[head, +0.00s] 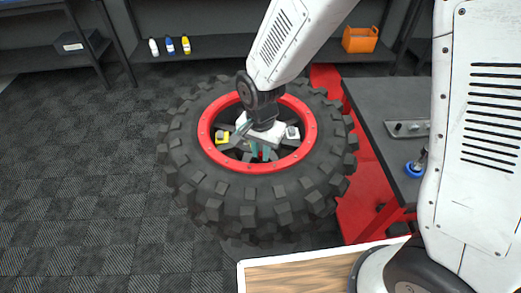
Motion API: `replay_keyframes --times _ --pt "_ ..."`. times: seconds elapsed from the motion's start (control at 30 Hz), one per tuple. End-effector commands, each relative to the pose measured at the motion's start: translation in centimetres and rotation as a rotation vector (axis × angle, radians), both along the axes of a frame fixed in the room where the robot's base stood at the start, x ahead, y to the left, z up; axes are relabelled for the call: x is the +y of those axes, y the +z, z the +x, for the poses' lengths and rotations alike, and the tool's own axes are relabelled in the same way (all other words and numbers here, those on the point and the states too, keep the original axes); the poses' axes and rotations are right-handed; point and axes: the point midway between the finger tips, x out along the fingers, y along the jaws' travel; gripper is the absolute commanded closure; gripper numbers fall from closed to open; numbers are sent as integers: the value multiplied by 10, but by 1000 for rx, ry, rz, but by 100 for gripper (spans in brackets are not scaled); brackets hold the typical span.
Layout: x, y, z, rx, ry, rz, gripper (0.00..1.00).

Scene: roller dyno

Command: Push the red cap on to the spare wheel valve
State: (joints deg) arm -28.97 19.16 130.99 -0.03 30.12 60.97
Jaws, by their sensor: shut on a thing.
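The spare wheel (190,175) lies flat on the floor, a large black knobbly tyre with a red rim ring (208,152). My gripper (260,152) points down inside the ring, over the wheel's centre. Its teal fingers are shut on a small red thing, the red cap (261,156), which shows only as a speck between the fingertips. The spare wheel valve cannot be made out; my gripper and the rim hide part of the wheel's inside. I cannot tell whether the cap touches anything below.
A dark bench (385,100) on a red frame stands right of the wheel, with a metal plate (408,129) and a blue round item (414,170). Bottles (170,46) and an orange toolbox (360,39) sit on the back shelf. The floor at left is clear.

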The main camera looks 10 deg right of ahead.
Motion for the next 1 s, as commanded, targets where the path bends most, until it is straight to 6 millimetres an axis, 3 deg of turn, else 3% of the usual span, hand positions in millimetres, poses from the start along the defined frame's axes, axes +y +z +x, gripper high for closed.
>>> replay_keyframes --times 1.0 --pt "1 34 2 -5 0 3 100"
